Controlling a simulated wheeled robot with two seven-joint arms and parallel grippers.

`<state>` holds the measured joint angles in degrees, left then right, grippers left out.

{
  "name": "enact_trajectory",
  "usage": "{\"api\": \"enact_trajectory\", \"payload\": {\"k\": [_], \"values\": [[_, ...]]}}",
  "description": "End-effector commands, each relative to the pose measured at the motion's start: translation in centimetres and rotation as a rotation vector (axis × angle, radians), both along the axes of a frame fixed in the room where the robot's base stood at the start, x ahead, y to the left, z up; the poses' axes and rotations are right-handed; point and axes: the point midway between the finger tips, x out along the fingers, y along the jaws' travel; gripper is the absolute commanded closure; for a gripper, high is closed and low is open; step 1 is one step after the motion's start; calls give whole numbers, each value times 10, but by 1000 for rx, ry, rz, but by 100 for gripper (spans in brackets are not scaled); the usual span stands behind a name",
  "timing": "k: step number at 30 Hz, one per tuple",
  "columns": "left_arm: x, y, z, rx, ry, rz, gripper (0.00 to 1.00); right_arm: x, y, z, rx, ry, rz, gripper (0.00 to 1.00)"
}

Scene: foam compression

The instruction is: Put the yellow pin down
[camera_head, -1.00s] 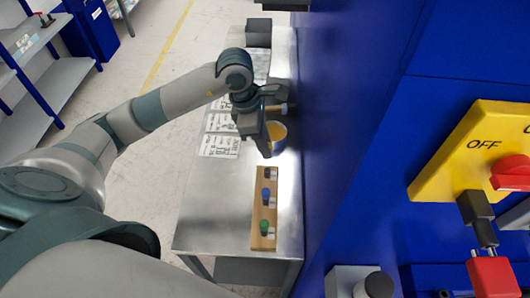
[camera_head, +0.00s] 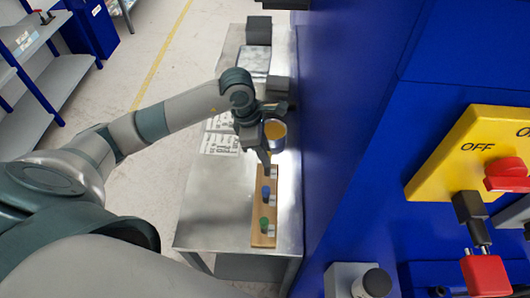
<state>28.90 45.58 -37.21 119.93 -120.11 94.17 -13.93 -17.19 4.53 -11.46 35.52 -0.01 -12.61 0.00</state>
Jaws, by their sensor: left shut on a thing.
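My left gripper (camera_head: 265,158) points down at the far end of a wooden board (camera_head: 264,238) on the metal table. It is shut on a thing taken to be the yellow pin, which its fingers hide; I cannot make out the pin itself. A blue pin (camera_head: 266,191) and a green pin (camera_head: 265,223) stand on the board, with small white labels beside them. A dark spot at the board's far end is partly behind the fingertips. I cannot tell whether the held thing touches the board. My right gripper is not in view.
A blue container with an orange inside (camera_head: 275,130) stands just behind the gripper. Printed sheets (camera_head: 220,142) lie on the table (camera_head: 212,205), and a dark box (camera_head: 259,30) is at its far end. A blue wall (camera_head: 345,130) borders the right. The table's near left is clear.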

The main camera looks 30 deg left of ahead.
Motion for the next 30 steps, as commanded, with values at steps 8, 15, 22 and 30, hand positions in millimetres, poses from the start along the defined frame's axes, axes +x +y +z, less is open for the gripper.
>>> {"api": "enact_trajectory", "payload": {"k": [8,15,22,30], "values": [[0,0,-6,0,0,0,100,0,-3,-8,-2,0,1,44],[0,0,-7,0,0,0,100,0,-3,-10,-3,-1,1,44],[0,0,-7,0,0,0,63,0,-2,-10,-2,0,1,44],[0,0,-6,0,0,0,63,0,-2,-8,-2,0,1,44]]}}
